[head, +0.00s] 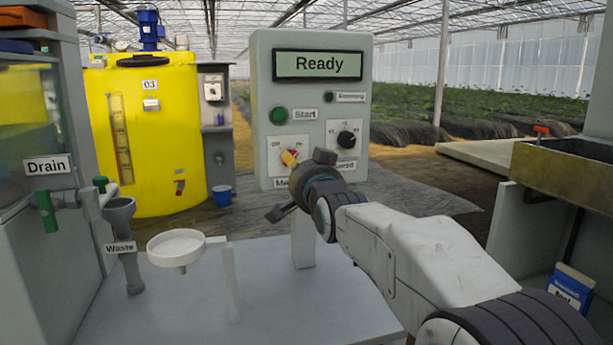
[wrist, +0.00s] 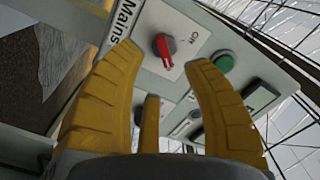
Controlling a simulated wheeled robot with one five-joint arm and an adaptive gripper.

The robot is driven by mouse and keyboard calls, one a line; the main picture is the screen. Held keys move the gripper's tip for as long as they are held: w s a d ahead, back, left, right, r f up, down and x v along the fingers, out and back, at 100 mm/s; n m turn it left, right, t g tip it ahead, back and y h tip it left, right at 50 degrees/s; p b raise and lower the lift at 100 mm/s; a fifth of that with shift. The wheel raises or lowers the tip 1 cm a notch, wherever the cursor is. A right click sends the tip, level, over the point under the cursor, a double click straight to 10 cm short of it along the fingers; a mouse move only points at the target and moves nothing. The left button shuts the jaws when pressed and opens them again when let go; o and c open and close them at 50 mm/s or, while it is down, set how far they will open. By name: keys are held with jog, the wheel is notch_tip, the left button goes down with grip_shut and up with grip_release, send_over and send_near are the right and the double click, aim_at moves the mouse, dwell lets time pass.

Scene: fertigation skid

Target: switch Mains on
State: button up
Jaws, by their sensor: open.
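The Mains switch (wrist: 163,47) is a small red rotary knob on a pale plate of the grey control box (head: 262,90). In the head view the knob is mostly hidden by my gripper (head: 291,161), and the Mains label is partly covered. My gripper's yellow fingers (wrist: 167,58) are open in the wrist view, their tips on either side of the red knob. I cannot tell whether they touch it. The box's display (head: 318,64) reads "Ready".
The green Start button (head: 279,115) is just above the switch, and a black selector knob (head: 346,139) is to its right. A white funnel dish (head: 176,246) and the Waste pipe (head: 121,240) stand left of my arm. A yellow tank (head: 180,130) is behind.

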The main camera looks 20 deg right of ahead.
jog(key=shift+s, duration=2.45)
